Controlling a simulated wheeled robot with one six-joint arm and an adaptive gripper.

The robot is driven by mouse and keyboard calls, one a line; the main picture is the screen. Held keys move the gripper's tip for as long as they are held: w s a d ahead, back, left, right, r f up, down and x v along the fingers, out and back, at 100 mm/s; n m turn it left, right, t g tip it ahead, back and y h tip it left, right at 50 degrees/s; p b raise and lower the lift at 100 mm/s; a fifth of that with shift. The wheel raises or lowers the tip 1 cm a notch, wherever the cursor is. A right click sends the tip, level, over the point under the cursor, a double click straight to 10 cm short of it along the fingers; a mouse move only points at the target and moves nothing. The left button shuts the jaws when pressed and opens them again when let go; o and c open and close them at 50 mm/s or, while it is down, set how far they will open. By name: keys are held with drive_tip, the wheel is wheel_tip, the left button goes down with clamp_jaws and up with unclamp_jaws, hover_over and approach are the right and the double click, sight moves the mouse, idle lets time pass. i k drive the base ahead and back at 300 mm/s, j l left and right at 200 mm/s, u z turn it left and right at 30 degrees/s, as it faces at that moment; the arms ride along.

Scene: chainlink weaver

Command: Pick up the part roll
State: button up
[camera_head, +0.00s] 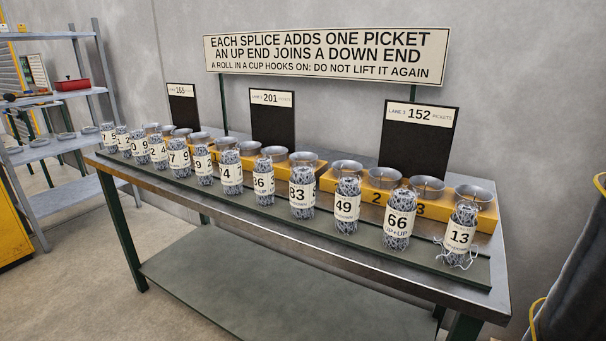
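Several part rolls of grey chainlink mesh stand upright in a row along a green strip at the front of the table. Each wears a pale label with a number. From the right these are the 13 roll (461,236), the 66 roll (398,224), the 49 roll (346,206), the 83 roll (302,194) and a roll reading 36 or 86 (263,184). Smaller rolls continue left, including a 79 roll (179,157). The 13 roll has loose wire ends splayed at its base. My gripper is not in view.
Metal cups (474,197) sit in yellow blocks (484,216) behind the rolls on the metal table (503,283). Black lane boards read 165 (182,105), 201 (272,118) and 152 (416,145). A splice-rule sign (326,55) stands behind. Shelves (70,91) stand left; a dark bin (572,290) stands right.

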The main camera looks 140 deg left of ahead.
sight(462, 225)
drive_tip(key=u, duration=4)
